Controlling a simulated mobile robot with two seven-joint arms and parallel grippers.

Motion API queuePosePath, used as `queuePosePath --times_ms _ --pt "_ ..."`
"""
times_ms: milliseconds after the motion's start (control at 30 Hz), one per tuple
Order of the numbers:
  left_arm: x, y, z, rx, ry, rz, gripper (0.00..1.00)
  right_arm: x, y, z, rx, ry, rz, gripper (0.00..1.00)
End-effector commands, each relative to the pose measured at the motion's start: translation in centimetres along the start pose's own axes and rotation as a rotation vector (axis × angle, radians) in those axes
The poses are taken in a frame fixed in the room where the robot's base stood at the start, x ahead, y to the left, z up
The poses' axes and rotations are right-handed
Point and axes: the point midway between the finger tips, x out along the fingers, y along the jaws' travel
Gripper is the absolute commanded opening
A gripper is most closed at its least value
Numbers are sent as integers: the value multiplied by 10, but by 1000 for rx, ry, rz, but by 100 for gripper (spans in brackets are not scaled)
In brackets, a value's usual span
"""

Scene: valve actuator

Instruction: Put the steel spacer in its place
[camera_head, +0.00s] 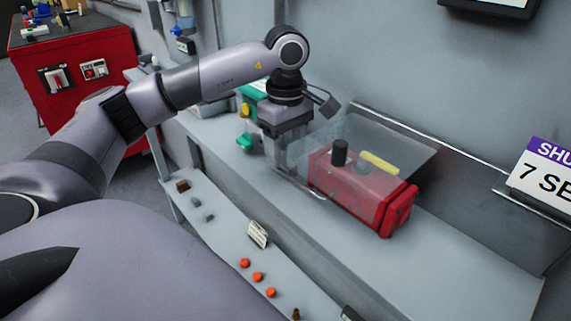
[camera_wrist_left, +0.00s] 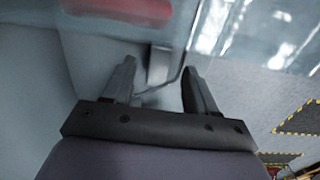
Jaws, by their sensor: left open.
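My left gripper (camera_head: 286,158) points down over the bench beside the left end of the red valve actuator (camera_head: 345,190). In the left wrist view its two fingers (camera_wrist_left: 160,82) are apart. A small grey upright piece (camera_wrist_left: 159,62) shows between and beyond the fingertips; I cannot tell what it is, and no contact is clear. A transparent guard panel (camera_head: 405,150) stands over the actuator. A dark cylinder (camera_head: 339,152) and a yellow bar (camera_head: 380,163) show at the actuator's top. I cannot pick out the steel spacer for sure; small grey pieces (camera_head: 197,202) lie on the lower shelf.
The lower shelf also holds a brown block (camera_head: 182,185), a small label card (camera_head: 258,234) and several orange pieces (camera_head: 257,277). Green parts (camera_head: 245,141) stand left of my gripper. The bench (camera_head: 480,265) is clear at the right. A red cabinet (camera_head: 85,75) stands at the far left.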

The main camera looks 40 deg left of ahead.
Motion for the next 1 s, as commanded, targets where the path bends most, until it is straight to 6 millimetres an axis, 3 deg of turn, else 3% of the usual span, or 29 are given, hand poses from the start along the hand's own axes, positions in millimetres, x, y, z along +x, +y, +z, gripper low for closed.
queuePosePath --times_ms 133,367,400,567,600,867,1000 --pt "16 0 0 0 0 -1 57 0 0 0 0 0 0 43" --pt "19 0 0 1 0 1 57 0 0 0 0 0 -1 43" --pt "19 0 0 1 0 1 54 0 0 0 0 0 -1 43" --pt "18 0 0 0 0 1 2 0 0 -1 0 0 -1 43" --pt "18 0 0 0 0 1 0 0 0 -1 0 1 -1 43" --pt "16 0 0 0 -1 3 0 0 0 -2 0 2 -1 43" --pt "2 1 0 0 -1 7 0 0 0 -2 0 2 -1 43"
